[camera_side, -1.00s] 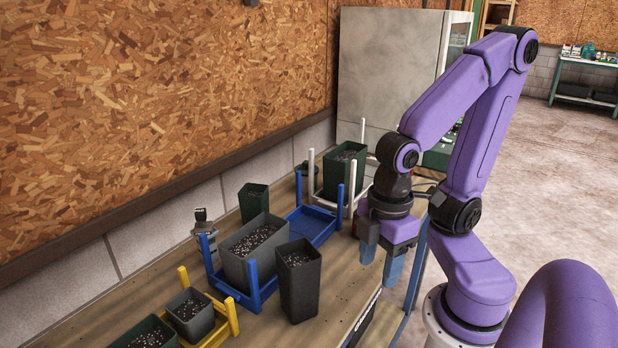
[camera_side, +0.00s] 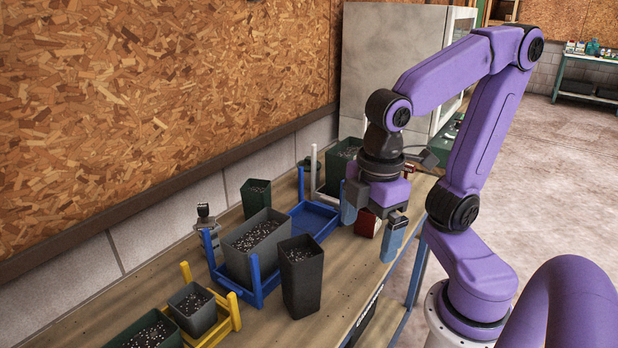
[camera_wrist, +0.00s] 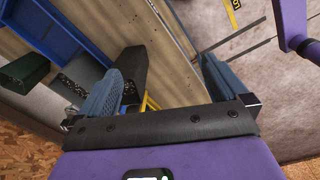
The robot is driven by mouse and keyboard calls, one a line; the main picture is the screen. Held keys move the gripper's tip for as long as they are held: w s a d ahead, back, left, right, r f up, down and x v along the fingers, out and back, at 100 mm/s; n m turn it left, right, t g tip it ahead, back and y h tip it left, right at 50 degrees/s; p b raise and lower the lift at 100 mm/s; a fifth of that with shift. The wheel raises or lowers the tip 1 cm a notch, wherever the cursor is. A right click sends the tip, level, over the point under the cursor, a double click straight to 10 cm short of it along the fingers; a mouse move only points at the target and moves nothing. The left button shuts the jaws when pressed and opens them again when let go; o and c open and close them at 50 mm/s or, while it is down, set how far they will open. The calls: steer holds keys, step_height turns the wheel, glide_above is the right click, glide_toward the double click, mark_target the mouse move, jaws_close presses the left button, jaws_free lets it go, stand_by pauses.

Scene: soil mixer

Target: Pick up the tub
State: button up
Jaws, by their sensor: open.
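The frames do not settle which container is the tub. A wide grey tub (camera_side: 238,262) of speckled soil sits in a blue rack. A tall black pot (camera_side: 301,288) of soil stands just right of it on the bench. A smaller grey tub (camera_side: 193,319) sits in a yellow rack. My gripper (camera_side: 370,228) is open, pointing down over the bench's right side, behind and right of the black pot. In the wrist view, my gripper (camera_wrist: 160,88) has nothing held between its fingers. The black pot (camera_wrist: 135,72) shows beside the left finger, which hides part of the view.
An empty blue rack (camera_side: 316,217) lies left of my gripper. A red object (camera_side: 367,224) shows between the fingers, apparently behind them. A green pot (camera_side: 256,200) stands by the wall. Another green pot (camera_side: 342,166) sits in a white rack. Bare bench lies right of the black pot.

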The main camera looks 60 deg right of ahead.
steer(key=w+d+r+n+t+h, duration=0.1)
steer(key=w+d+h, duration=0.25)
steer(key=w, duration=1.15)
steer(key=w+d+r+n+t+h, duration=0.1)
steer(key=w+d+n+h, duration=0.3)
steer(key=w, duration=1.1)
steer(key=g+h, duration=0.3)
steer(key=h, duration=0.3)
glide_above(305, 166)
steer(key=a, duration=0.6)
step_height(305, 166, down, 8)
step_height(305, 166, down, 9)
steer(key=shift+w+r, duration=0.1)
steer(key=shift+r, duration=0.1)
steer(key=x, duration=0.7)
steer(key=shift+d+f, duration=0.1)
steer(key=shift+d, duration=0.1)
steer(key=c, duration=0.7)
